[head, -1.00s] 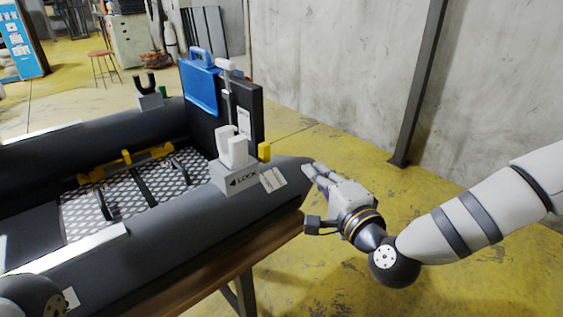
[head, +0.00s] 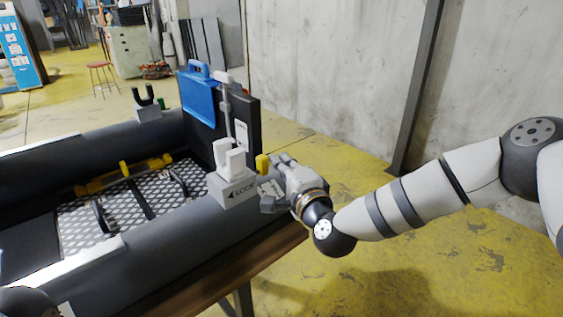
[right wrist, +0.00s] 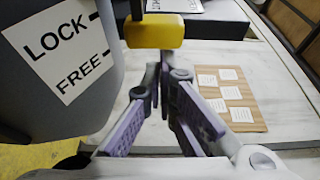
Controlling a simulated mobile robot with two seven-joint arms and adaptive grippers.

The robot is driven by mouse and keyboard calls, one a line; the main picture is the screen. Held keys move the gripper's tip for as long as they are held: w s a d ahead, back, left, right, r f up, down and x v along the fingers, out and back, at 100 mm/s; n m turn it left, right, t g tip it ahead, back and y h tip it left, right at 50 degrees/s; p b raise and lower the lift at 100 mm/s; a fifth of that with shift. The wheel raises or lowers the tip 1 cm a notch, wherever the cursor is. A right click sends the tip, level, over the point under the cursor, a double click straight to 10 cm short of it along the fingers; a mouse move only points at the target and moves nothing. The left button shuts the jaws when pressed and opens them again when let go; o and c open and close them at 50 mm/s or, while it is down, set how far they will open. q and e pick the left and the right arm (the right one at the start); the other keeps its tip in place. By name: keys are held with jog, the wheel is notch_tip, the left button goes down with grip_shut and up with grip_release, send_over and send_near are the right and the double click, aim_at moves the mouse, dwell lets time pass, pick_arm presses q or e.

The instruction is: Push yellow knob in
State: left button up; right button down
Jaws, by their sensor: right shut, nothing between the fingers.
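In the right wrist view the yellow knob (right wrist: 154,31) is at top centre, beside a "LOCK / FREE" label (right wrist: 66,45). My right gripper (head: 276,160) is shut and empty, just right of the knob. In the right wrist view its fingertips (right wrist: 164,72) show just below the knob in the picture; I cannot tell whether they touch it. My left gripper is not in view; only part of my left arm shows at bottom left.
A white oarlock stands on the lock block. A blue case (head: 200,92) hangs on the dark transom board (head: 252,115). The boat (head: 200,245) rests on a wooden table (head: 215,285). The yellow floor to the right is clear up to the concrete wall.

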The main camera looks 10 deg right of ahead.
jog(key=shift+s+a, duration=0.35)
jog(key=shift+a, duration=0.2)
jog(key=shift+s+a, duration=0.3)
jog(key=shift+a, duration=0.25)
jog(key=shift+d, duration=0.1)
